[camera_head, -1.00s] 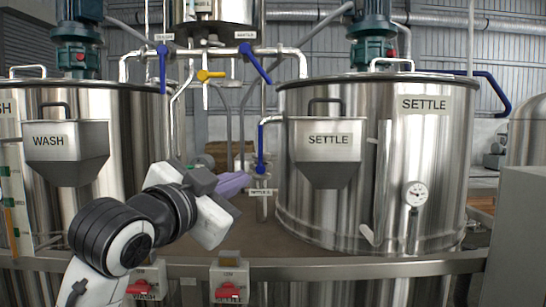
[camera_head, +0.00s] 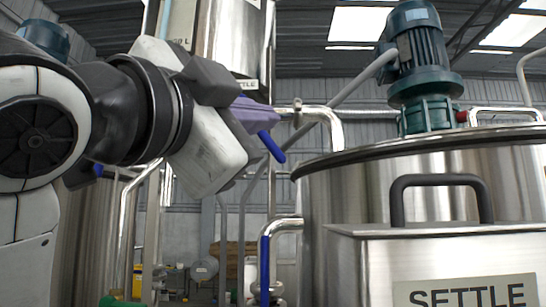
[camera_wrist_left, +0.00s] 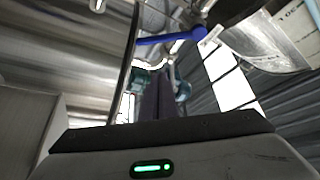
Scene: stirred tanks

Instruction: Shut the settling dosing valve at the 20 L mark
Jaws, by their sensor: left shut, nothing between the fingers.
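The blue valve handle (camera_head: 271,147) under the SETTLE tag (camera_head: 247,84) slants down to the right from the pipe, partly hidden behind my left gripper. My left gripper (camera_head: 262,117) is shut and empty, its purple fingers beside the upper part of this handle; I cannot tell whether they touch it. In the left wrist view a blue handle (camera_wrist_left: 172,38) crosses beyond the dark shut fingers (camera_wrist_left: 157,97). The steel dosing vessel (camera_head: 232,40) hangs above, cut by the top edge; part of a litre marking shows, but I cannot read the liquid level. My right gripper is not in view.
The big SETTLE tank (camera_head: 330,200) with its motor (camera_head: 416,50) and hopper (camera_head: 400,245) fills the right side. Another blue handle (camera_head: 265,268) hangs vertical on a lower pipe. Steel pipes run close around my gripper.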

